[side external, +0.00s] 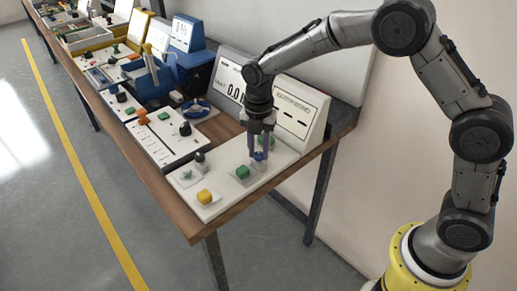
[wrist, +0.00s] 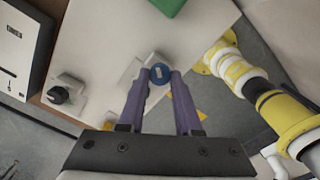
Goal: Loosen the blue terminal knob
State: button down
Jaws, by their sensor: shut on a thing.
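The blue terminal knob (wrist: 160,73) is round with a pale mark on top and sits on the white board (side external: 221,205) at the near end of the bench. In the side external view the knob (side external: 260,156) is partly hidden by my fingers. My gripper (wrist: 161,78) points down over the board, and its two purple fingers are closed on either side of the knob. My gripper also shows in the side external view (side external: 260,155).
On the same board are a green block (side external: 242,172), a yellow knob (side external: 205,197) and a grey-black knob (side external: 200,161). Display panels (side external: 295,112) stand behind. Another white panel with knobs (side external: 165,140) lies to the left. The board's front edge is near the bench edge.

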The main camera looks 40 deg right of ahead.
aim_at(259, 154)
jog(key=n, duration=0.4)
jog(key=shift+r, duration=0.1)
jog(key=shift+n, duration=1.8)
jog(key=c, duration=0.6)
grip_release()
notch_tip(259, 154, up, 14)
